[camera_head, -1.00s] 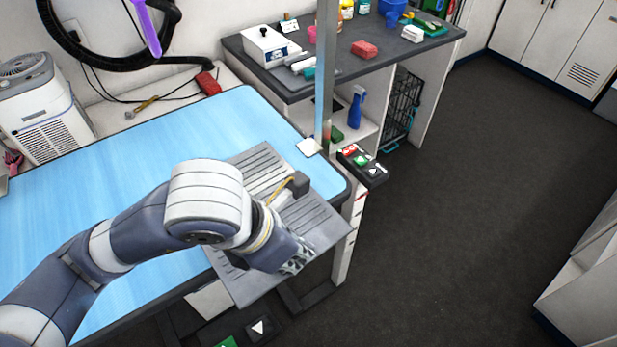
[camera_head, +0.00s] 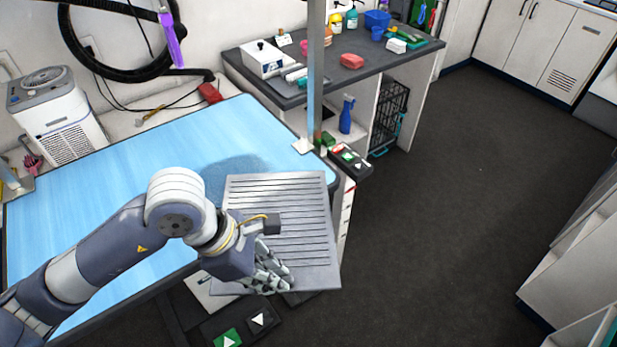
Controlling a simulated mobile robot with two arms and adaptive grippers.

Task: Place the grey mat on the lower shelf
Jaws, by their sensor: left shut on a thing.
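The grey mat (camera_head: 300,215) is a flat, ribbed rectangle held over the right end of the blue-topped grooming table (camera_head: 100,190). Its front edge reaches past the table's front corner. My left gripper (camera_head: 272,275) is shut on the mat at its near left side; the fingertips are partly hidden. A shelf space (camera_head: 336,122) shows under the dark counter (camera_head: 290,92) at the back, with a blue spray bottle (camera_head: 346,115) in it. My right gripper is not in view.
A black wire crate (camera_head: 388,118) stands under the counter. Open dark floor (camera_head: 450,200) lies to the right. White shelving (camera_head: 575,260) stands at the right edge.

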